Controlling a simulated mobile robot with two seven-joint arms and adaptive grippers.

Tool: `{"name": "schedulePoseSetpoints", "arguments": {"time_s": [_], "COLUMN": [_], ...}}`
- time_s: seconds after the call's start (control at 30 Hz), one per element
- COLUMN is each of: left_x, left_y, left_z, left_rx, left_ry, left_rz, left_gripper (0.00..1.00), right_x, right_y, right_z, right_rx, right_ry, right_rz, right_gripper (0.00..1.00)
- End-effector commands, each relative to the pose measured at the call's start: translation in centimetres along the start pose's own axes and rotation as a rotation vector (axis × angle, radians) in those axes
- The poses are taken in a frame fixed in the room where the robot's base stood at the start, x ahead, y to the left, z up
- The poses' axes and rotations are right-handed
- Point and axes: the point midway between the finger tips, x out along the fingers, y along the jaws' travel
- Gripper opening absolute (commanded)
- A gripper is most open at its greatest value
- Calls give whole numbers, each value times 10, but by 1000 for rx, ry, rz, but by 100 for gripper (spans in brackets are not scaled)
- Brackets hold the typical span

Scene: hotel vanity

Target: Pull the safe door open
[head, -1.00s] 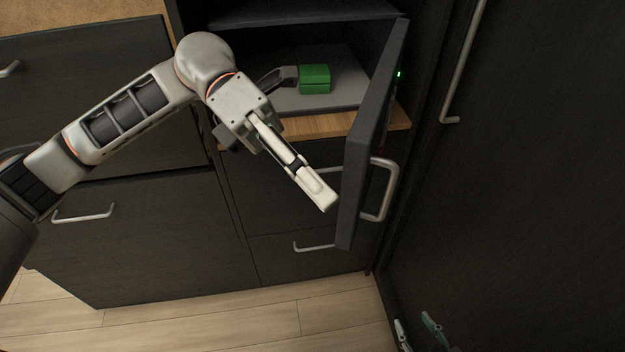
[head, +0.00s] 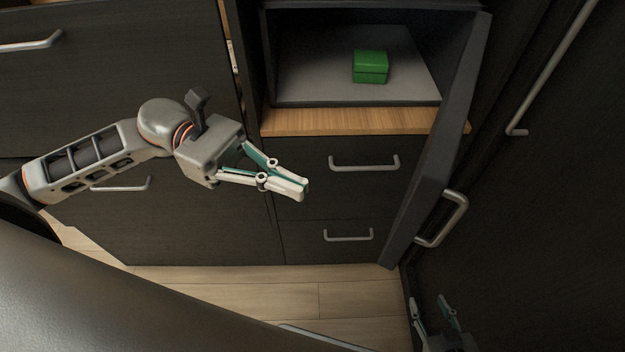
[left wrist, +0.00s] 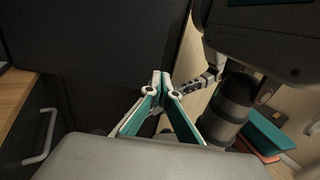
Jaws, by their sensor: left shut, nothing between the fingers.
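The dark safe door (head: 437,150) stands wide open on the right side of the safe (head: 300,65) in the head view. Its silver handle (head: 455,222) is on the door's right-hand face. My left gripper (head: 303,190) is shut and empty, in front of the drawers and left of the door, not touching it. Its closed fingers show in the left wrist view (left wrist: 160,78), with a dark panel behind them that looks like the door. My right gripper (head: 436,310) is open at the bottom right, below the door handle, with its fingertips apart and apparently empty.
A green box (head: 370,66) sits inside the safe. A wooden ledge (head: 350,121) runs below it, above drawers with silver handles (head: 363,162). A tall dark panel with a long handle (head: 555,65) stands close on the right. Pale floor (head: 340,300) lies below.

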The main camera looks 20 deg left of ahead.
Motion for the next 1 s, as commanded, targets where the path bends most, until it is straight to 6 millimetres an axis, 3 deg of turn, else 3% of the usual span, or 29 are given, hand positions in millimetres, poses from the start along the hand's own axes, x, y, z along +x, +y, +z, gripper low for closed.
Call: {"name": "schedulePoseSetpoints", "arguments": {"time_s": [0.53,0.73,1.0], "left_x": [101,119,122], "left_y": [0,0,0], "left_z": [4,2,0], "left_rx": [1,1,-1], "left_ry": [-1,0,1], "left_rz": [-3,-2,-1], "left_gripper": [0,0,0], "right_x": [-20,-24,-24], "right_y": [6,7,7], "right_z": [-38,-48,-48], "right_rx": [-1,-1,-2], "right_ry": [17,26,26], "right_rz": [3,5,5], "right_gripper": [40,40,40]}}
